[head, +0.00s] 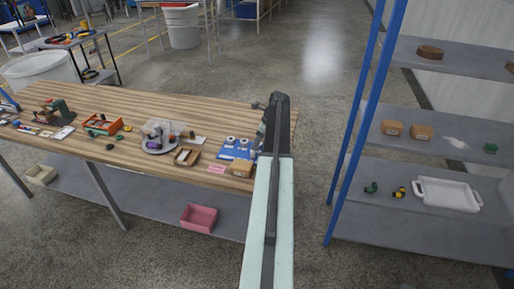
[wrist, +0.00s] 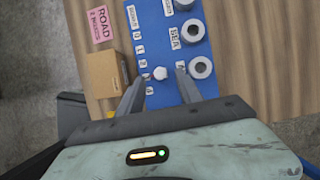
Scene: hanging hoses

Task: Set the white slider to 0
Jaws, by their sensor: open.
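The blue panel (wrist: 160,25) lies on the wooden table, and it also shows in the head view (head: 228,152). My gripper (wrist: 162,72) is open, with one fingertip on each side of the knob and a visible gap to each. I cannot tell how far above the panel the fingertips are. In the head view my arm covers part of the panel's right side, and the slider cannot be made out.
Two white round knobs (wrist: 201,67) (wrist: 193,31) stand right of the slider. A cardboard box (wrist: 104,77) sits close left of my gripper, with a pink note (wrist: 100,26) beyond it. A shelf rack with a blue post (head: 364,110) stands to the right, apart from the table.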

